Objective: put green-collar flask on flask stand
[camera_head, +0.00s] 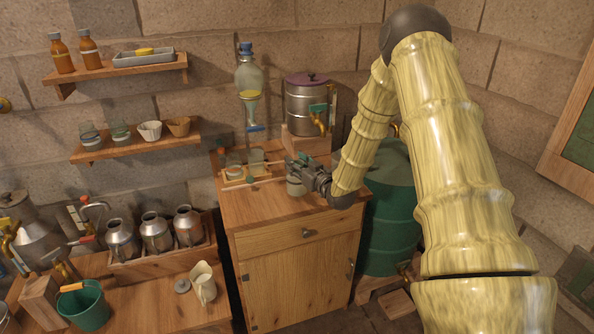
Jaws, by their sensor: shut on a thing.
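My gripper (297,169) is above the top of the wooden cabinet, right of the middle of its top. It is shut on a small glass vessel (295,188), whose lower part shows under the fingers. The fingers hide most of it, so its collar colour is hard to tell. I cannot tell whether its base touches the cabinet top. A low wooden stand (234,184) is left of my gripper, at the back left of the cabinet top. Small glass vessels (256,159) show at this stand; their collars are too small to make out.
A glass separating funnel (248,85) hangs above the stand. A metal tank (306,108) with a tap stands behind my gripper. A green barrel (390,225) is right of the cabinet (290,278). The front of the cabinet top (262,208) is clear.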

